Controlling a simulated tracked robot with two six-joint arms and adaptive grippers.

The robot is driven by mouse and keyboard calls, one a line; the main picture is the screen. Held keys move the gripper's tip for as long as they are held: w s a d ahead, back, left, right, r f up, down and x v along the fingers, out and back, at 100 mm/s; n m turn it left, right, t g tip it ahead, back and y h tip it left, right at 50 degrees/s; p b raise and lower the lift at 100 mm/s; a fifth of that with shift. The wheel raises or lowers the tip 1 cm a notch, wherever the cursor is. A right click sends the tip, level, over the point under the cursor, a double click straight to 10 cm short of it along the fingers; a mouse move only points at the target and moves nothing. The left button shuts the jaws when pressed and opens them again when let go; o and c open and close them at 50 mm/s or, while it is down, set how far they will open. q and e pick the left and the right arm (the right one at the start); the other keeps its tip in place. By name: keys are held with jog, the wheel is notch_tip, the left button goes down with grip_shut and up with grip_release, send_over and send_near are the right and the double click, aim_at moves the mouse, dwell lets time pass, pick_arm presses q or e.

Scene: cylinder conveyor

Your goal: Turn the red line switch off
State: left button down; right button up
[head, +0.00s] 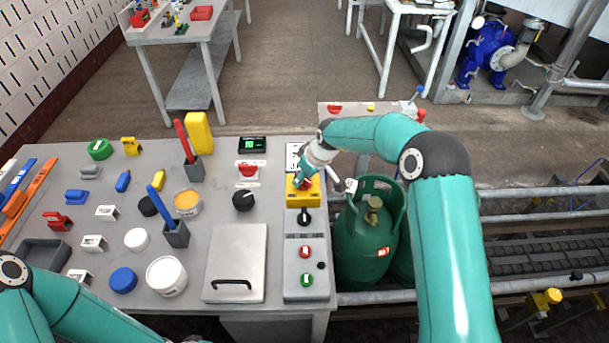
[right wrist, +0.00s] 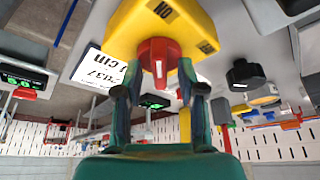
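The red line switch is a red knob (right wrist: 158,58) on a yellow box (right wrist: 120,30), seen close in the right wrist view. In the head view the yellow box (head: 301,201) sits near the table's right edge, with the knob partly covered by my right gripper (head: 309,180). In the right wrist view the two fingers (right wrist: 159,75) of my right gripper are spread, one on each side of the knob. Small gaps seem to show, but contact is unclear. A white mark is on the knob's end. My left arm enters at lower left; its gripper is out of frame.
Below the yellow box are a black knob (head: 304,217) and a grey panel (head: 306,268) with red and green buttons. A red switch (head: 248,171) and black dial (head: 243,200) stand to the left. A green gas cylinder (head: 364,240) stands right of the table, by the conveyor.

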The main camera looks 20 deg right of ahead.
grip_shut()
jog(key=shift+d, duration=0.1)
